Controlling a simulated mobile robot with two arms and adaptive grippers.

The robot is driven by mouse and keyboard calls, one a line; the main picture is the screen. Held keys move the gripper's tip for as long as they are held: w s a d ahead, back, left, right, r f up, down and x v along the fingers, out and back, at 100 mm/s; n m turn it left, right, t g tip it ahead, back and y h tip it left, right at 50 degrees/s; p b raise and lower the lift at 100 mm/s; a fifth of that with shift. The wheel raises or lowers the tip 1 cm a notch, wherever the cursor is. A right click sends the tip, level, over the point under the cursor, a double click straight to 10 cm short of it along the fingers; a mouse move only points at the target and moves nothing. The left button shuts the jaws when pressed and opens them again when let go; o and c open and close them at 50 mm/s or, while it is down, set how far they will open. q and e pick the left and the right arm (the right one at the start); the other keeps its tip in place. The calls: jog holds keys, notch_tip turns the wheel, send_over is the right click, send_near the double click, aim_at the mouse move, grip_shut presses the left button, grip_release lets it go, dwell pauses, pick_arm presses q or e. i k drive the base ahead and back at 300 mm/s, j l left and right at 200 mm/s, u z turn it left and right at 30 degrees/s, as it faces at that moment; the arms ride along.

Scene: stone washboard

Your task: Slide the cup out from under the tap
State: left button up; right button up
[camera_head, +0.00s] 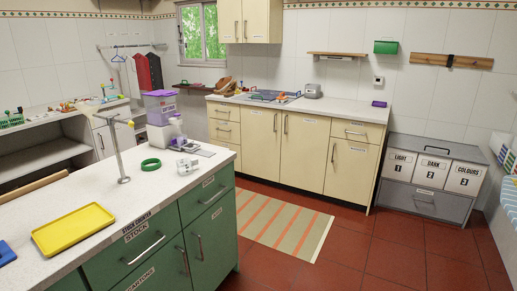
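Neither of my grippers is in view. I cannot make out a cup for certain. A thin metal post (118,152) stands upright on the near counter, with a crosspiece at its top and a yellow bit at one end; I cannot tell whether it is a tap. A blue-grey item (268,96) lies on the far cream counter, and no tap shows clearly there.
The near counter (85,190) holds a yellow tray (73,228), a green ring (151,164) and a small white item (187,166). Cream cabinets (305,148) line the back wall. A striped mat (283,222) lies on open red floor. A grey labelled bin unit (425,203) stands right.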

aim_at(186, 146)
jog(key=i+u, duration=0.15)
jog(key=i, duration=0.3)
jog(key=i+l+u, duration=0.15)
jog(key=i, duration=0.3)
jog(key=i+l+u, duration=0.1)
jog(key=i, duration=0.35)
jog(key=i+l+u, duration=0.15)
jog(key=i, duration=0.3)
